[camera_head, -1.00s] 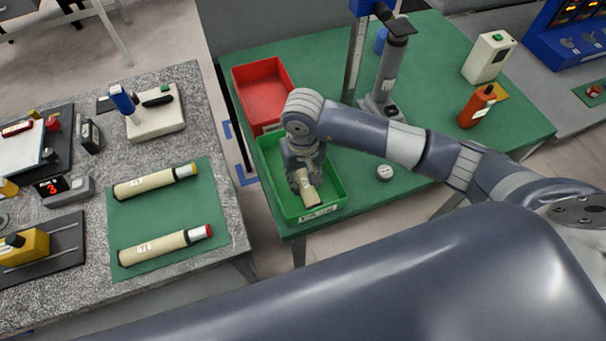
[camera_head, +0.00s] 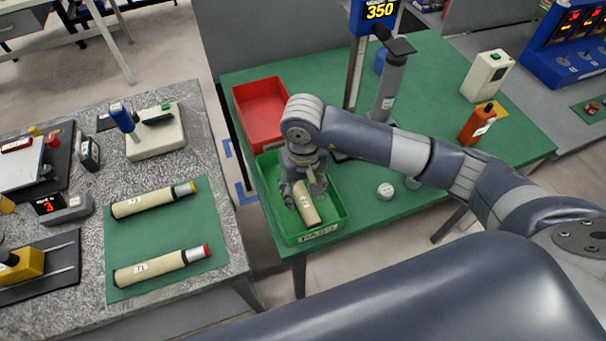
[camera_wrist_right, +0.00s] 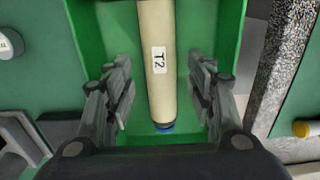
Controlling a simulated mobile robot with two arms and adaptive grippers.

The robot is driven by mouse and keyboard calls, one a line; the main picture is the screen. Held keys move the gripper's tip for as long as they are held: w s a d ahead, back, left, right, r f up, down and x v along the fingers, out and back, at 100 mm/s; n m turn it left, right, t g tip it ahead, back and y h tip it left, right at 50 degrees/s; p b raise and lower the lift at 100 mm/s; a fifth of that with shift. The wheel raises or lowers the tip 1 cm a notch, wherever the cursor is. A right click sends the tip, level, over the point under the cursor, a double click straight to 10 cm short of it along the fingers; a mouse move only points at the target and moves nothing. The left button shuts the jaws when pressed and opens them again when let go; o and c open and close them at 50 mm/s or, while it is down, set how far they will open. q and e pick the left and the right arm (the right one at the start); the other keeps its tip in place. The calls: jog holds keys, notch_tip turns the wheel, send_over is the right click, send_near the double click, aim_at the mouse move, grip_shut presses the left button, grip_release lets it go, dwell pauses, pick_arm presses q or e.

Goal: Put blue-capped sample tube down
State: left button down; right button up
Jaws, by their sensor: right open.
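The blue-capped sample tube (camera_head: 306,206), cream with a T2 label, lies in the green bin (camera_head: 336,222). In the right wrist view the tube (camera_wrist_right: 157,60) rests on the bin floor, its blue cap (camera_wrist_right: 165,127) towards the gripper's base. My right gripper (camera_head: 304,190) is over the bin. In the right wrist view the right gripper (camera_wrist_right: 159,78) is open, one finger on each side of the tube, with gaps between. The cap is hidden behind the gripper in the head view. My left gripper is out of view.
A red bin (camera_head: 262,112) adjoins the green bin. A yellow-capped tube (camera_head: 150,201) and a red-capped tube (camera_head: 155,266) lie on a mat on the left bench. A round white-topped item (camera_head: 385,191) and an orange bottle (camera_head: 478,123) stand on the green table.

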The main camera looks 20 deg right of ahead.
aim_at(303, 197)
notch_tip(303, 197, up, 9)
jog(key=b, duration=0.2)
dwell(0.6)
